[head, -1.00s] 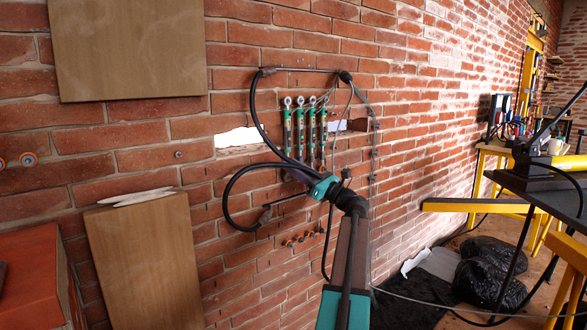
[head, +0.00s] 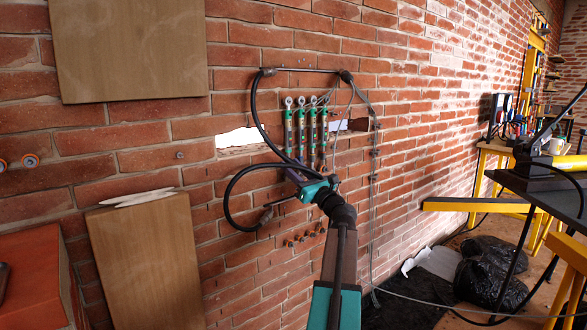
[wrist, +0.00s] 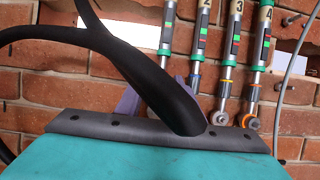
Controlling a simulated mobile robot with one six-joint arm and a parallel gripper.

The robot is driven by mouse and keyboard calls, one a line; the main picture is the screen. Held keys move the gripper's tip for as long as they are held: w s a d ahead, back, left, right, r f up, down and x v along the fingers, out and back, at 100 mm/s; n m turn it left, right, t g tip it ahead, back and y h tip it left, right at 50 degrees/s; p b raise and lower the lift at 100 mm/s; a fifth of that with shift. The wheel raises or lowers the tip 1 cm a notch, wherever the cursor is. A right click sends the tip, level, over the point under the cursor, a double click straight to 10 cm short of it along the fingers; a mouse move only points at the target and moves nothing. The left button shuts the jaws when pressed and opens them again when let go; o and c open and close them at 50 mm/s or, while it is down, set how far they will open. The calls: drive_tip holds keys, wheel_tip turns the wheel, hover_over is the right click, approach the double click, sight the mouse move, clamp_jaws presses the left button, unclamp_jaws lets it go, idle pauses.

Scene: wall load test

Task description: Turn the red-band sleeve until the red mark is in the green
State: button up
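Several slim green sleeves on rods (head: 300,130) hang side by side on the brick wall. In the wrist view, the sleeves labelled 2 (wrist: 200,42), 3 (wrist: 232,42) and 4 (wrist: 262,45) show small red and green windows. Another sleeve (wrist: 168,35) stands left of them, its lower end hidden by a black cable. Orange bands show low on some rods; I cannot tell which sleeve has the red band. My gripper (head: 296,174) is at the lower ends of the leftmost sleeves. Its purple fingers are mostly hidden behind the cable and teal housing, so their opening and contact are unclear.
A black cable (head: 228,200) loops around my wrist. A thin grey cable (head: 374,200) hangs right of the sleeves. A wall slot (head: 236,138) and a leaning wooden board (head: 145,260) are left. Copper-coloured studs (head: 305,238) stick out below. A dark table (head: 545,190) stands right.

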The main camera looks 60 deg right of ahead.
drive_tip(key=shift+a+m+g+h, duration=0.3)
drive_tip(key=shift+m+h, duration=0.2)
drive_tip(key=shift+h, duration=0.4)
drive_tip(key=p+v, duration=0.2)
drive_tip(key=v, duration=1.2)
drive_tip(key=shift+s+d+f+b, duration=0.1)
drive_tip(key=shift+s+d, duration=0.2)
drive_tip(key=shift+d, duration=0.5)
drive_tip(key=shift+s+d+f+b, duration=0.15)
drive_tip(key=shift+s+d, duration=0.2)
drive_tip(key=shift+d, duration=0.45)
drive_tip(key=shift+s+d+r+b, duration=0.1)
drive_tip(key=shift+s+d, duration=0.2)
drive_tip(key=shift+d, duration=0.5)
drive_tip(key=shift+n, duration=0.3)
drive_tip(key=a+p, duration=0.1)
drive_tip(key=p, duration=0.3)
drive_tip(key=w+a+p, duration=0.1)
drive_tip(key=a+p, duration=0.1)
drive_tip(key=p, duration=0.2)
drive_tip(key=w+a+p, duration=0.1)
drive_tip(key=p, duration=0.3)
drive_tip(key=shift+a+r, duration=0.15)
drive_tip(key=shift+r, duration=0.2)
